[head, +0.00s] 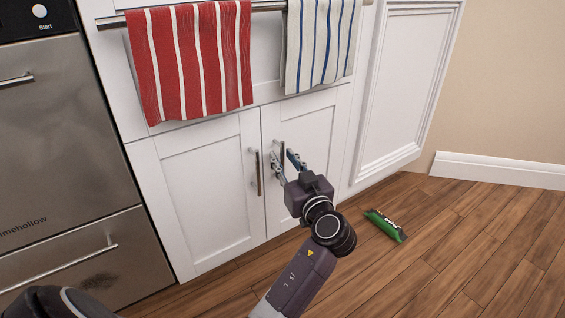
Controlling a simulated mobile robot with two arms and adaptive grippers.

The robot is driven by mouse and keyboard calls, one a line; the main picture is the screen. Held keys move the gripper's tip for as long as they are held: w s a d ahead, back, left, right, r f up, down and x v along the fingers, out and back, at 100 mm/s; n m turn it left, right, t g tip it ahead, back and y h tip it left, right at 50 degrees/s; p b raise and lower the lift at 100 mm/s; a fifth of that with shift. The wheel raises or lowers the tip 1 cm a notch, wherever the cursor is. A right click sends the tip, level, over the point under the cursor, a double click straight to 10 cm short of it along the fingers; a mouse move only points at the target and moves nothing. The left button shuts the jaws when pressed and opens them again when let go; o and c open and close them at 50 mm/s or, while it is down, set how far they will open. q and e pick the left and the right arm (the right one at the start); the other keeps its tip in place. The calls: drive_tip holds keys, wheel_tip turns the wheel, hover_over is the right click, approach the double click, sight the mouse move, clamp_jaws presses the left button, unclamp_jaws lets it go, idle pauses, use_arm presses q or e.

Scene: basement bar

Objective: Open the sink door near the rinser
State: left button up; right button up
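The white cabinet under the towel rail has two closed doors, a left door (205,195) and a right door (318,125). The left door has a vertical metal handle (257,172) near the middle seam. The right door's vertical handle (282,150) is partly hidden by my gripper. My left gripper (285,160) is at this right handle, with its fingers apart, one on each side of the handle. I cannot tell whether a finger touches it. My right gripper is not in view.
A red striped towel (195,60) and a white and blue striped towel (320,45) hang from the rail above the doors. A steel dishwasher (60,150) stands at left. A green packet (385,225) lies on the wooden floor at right. Open floor lies beyond it.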

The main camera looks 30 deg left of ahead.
use_arm(q)
drive_tip(key=shift+w+a, duration=0.4)
drive_tip(key=shift+a, duration=0.1)
clamp_jaws()
